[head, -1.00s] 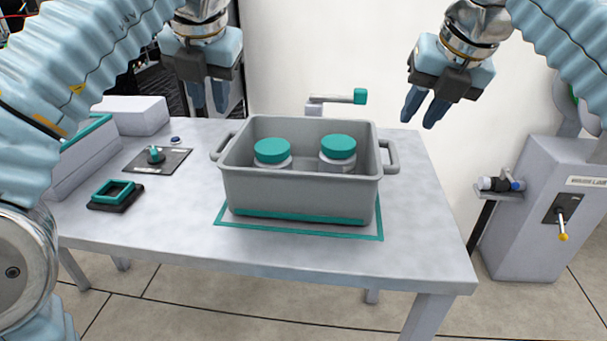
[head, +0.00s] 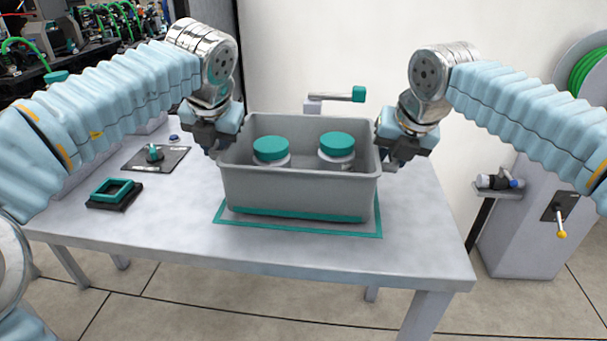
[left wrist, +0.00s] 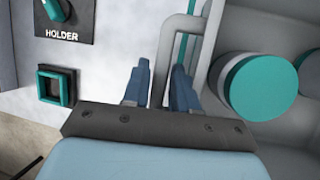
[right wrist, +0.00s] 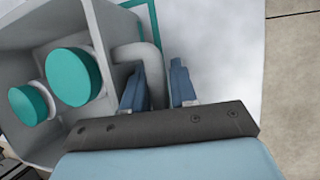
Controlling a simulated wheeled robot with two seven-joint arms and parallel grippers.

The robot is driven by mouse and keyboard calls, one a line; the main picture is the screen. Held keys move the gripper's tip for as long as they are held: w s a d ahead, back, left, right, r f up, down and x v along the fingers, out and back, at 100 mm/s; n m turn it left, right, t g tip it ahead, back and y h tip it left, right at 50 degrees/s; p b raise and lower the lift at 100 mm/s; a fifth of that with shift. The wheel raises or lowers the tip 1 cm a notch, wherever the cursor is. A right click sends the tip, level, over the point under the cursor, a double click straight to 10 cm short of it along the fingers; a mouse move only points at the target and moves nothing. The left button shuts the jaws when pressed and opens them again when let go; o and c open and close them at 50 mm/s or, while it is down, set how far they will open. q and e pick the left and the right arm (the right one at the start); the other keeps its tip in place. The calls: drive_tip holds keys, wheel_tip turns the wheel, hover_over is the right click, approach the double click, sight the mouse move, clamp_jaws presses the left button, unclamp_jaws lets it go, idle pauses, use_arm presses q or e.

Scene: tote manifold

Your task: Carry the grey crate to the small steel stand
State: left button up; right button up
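The grey crate (head: 295,192) sits upright on the table inside a teal outline, holding two jars with teal lids (head: 271,150) (head: 337,146). My left gripper (head: 214,152) is at the crate's left handle; in the left wrist view the handle (left wrist: 166,62) passes between its parted fingers (left wrist: 158,68). My right gripper (head: 390,162) is at the right handle; in the right wrist view that handle (right wrist: 150,62) lies between its fingers (right wrist: 158,68), which stand apart. In the head view the arms hide both handles. I cannot clearly identify the small steel stand.
A grey table (head: 300,255) carries the crate. A teal square frame on a black base (head: 114,193) and a dark plate with a teal knob (head: 155,157) lie at left. A crank with a teal end (head: 340,97) is behind. A small ledge (head: 497,190) with a fitting stands right.

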use_arm(q)
clamp_jaws()
use_arm(e)
clamp_jaws()
